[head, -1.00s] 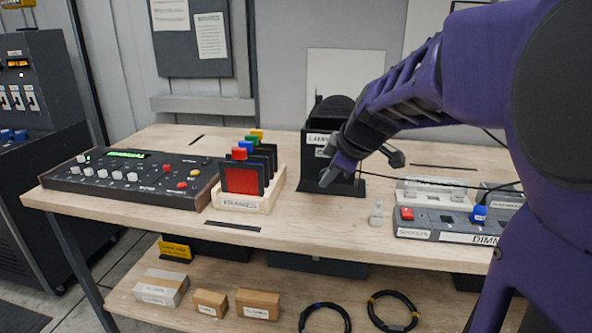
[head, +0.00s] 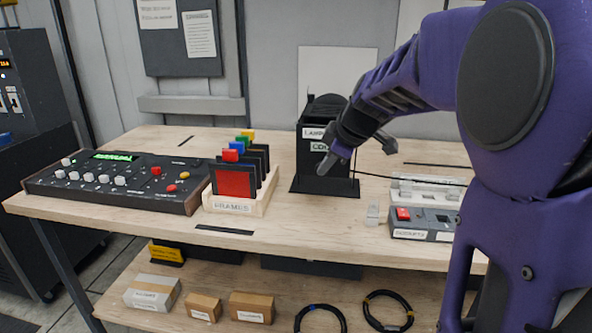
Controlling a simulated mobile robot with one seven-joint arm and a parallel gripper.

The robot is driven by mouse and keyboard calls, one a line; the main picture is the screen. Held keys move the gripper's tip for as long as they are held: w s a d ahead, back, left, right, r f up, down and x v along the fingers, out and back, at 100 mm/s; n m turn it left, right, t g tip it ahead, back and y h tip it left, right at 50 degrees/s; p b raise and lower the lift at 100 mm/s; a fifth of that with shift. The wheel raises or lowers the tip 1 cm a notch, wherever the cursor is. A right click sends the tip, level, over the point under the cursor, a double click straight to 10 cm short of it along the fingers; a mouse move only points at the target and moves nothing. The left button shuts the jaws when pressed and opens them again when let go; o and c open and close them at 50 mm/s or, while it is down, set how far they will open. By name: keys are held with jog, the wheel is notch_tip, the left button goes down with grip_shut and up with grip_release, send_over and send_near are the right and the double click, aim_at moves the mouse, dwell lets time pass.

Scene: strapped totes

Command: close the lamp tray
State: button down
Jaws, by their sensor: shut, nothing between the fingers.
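A black lamp housing (head: 310,160) stands upright on a flat black base plate toward the back middle of the workbench. It carries a white label that begins "LAMP" and a lower label that is partly covered. I cannot make out a separate tray edge, so I cannot tell how far the tray is in or out. My gripper (head: 328,168) is shut and empty, pointing down and left in front of the housing's right side. My wrist hides part of that side. I cannot tell whether the fingertips touch the housing.
On the bench (head: 265,238) stand a control console (head: 120,185) at left, a wooden frame rack (head: 235,205) with colored frames, and a grey socket strip (head: 425,225) at right. A cable runs right from the housing. The lower shelf holds boxes (head: 152,292) and coiled cables (head: 388,310).

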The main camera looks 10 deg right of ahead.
aim_at(326, 176)
jog(key=w, duration=0.2)
jog(key=w+d, duration=0.1)
jog(key=w, duration=0.1)
jog(key=w+d, duration=0.1)
jog(key=w, duration=0.1)
jog(key=shift+w, duration=0.1)
jog(key=shift+w+d+r, duration=0.1)
jog(key=shift+w, duration=0.1)
